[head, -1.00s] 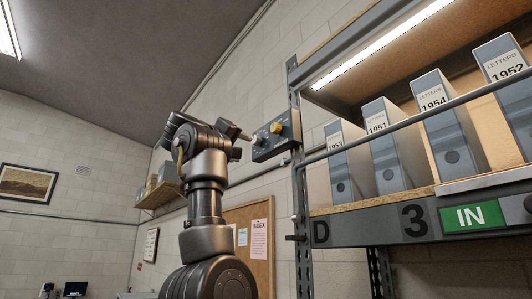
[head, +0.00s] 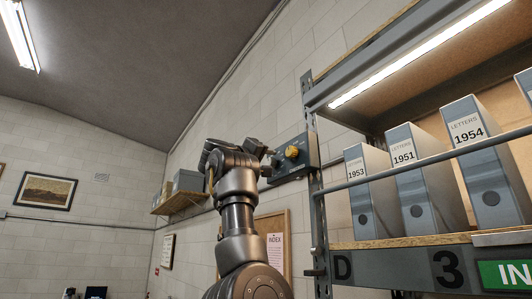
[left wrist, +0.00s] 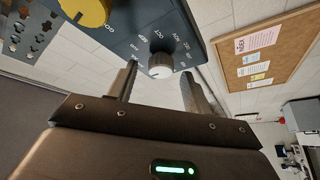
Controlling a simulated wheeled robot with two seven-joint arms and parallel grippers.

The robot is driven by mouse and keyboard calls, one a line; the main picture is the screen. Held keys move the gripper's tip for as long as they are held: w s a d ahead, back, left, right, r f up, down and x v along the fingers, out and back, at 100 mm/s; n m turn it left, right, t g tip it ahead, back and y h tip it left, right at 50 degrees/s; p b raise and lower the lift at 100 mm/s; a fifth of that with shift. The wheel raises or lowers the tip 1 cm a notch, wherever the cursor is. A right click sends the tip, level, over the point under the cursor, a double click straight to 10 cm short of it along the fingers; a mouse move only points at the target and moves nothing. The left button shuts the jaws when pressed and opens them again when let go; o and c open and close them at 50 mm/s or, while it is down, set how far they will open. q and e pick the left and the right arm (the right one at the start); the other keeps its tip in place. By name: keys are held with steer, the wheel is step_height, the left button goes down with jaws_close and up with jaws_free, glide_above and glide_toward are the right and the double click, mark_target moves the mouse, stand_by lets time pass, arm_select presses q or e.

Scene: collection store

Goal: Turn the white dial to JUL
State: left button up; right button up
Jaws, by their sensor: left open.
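The white dial (left wrist: 160,65) sits on a blue-grey control box (left wrist: 140,22) in the left wrist view, ringed by small month labels. I cannot read its setting for certain. My left gripper (left wrist: 158,75) is open, with one finger on each side of the dial; I cannot tell whether either finger touches it. In the head view the box (head: 311,152) is fixed beside the shelf upright, and my left gripper (head: 266,158) is at its left end, mostly hiding the white dial. My right gripper is in neither view.
A yellow knob (head: 292,152) is on the same box, close to the white dial. A grey shelf upright (head: 313,130) and a rail (head: 430,158) before letter boxes stand to the right. A notice board (head: 285,222) hangs below.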

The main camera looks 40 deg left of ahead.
arm_select(q)
steer(key=shift+w+r, duration=0.1)
steer(key=shift+w, duration=0.4)
steer(key=c, duration=1)
steer(key=shift+o, duration=0.2)
steer(key=shift+a+f+m+t+h+b, duration=0.15)
steer(key=shift+m+t+h+b, duration=0.5)
steer(key=shift+m, duration=0.95)
steer(key=shift+m+t+h+b, duration=0.35)
steer(key=shift+m+h+b, duration=0.4)
steer(key=shift+m+h, duration=1.15)
steer(key=shift+m+y, duration=0.45)
steer(key=shift+m, duration=0.15)
